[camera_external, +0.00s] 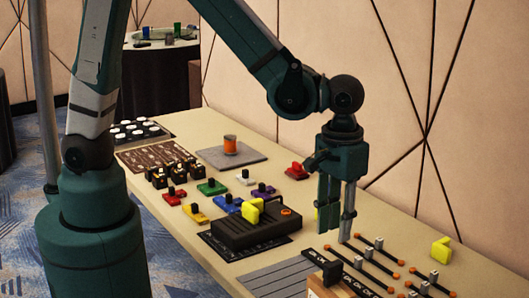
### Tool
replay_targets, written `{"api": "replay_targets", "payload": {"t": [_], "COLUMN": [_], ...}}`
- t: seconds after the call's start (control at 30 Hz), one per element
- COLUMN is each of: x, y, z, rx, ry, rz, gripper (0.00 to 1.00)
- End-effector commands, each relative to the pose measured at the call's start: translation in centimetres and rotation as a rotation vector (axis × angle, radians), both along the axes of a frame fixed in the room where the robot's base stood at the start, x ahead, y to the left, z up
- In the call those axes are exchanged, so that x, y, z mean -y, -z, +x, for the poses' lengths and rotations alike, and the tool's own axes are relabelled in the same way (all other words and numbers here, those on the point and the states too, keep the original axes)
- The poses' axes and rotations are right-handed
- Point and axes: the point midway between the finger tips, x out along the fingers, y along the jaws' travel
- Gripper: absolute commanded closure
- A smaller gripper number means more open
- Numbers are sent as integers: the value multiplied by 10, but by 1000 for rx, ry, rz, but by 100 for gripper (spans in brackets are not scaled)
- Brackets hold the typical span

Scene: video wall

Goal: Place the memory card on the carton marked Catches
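My gripper (337,238) points straight down over the right part of the table. Its fingers look a little apart, but at this angle I cannot tell whether anything is between them. I cannot make out the memory card. A light wooden box (318,291) with a dark upright piece (332,273) stands at the bottom edge, cut off by the frame. No marking Catches is readable anywhere.
Sliders on dark rails (362,255) lie right of my gripper, with a yellow block (441,249) beyond.

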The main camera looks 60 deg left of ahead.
Motion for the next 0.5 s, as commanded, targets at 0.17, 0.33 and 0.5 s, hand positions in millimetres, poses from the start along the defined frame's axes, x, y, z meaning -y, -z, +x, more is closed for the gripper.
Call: {"api": "replay_targets", "payload": {"t": [0.17,0.33,0.5], "x": [-3,-17,-45], "y": [-2,-13,-32], "z": [1,8,20], "rx": [3,16,45], "ry": [-1,-2,-5], "rz": [-3,-15,-38], "gripper": [73,73,73]}}
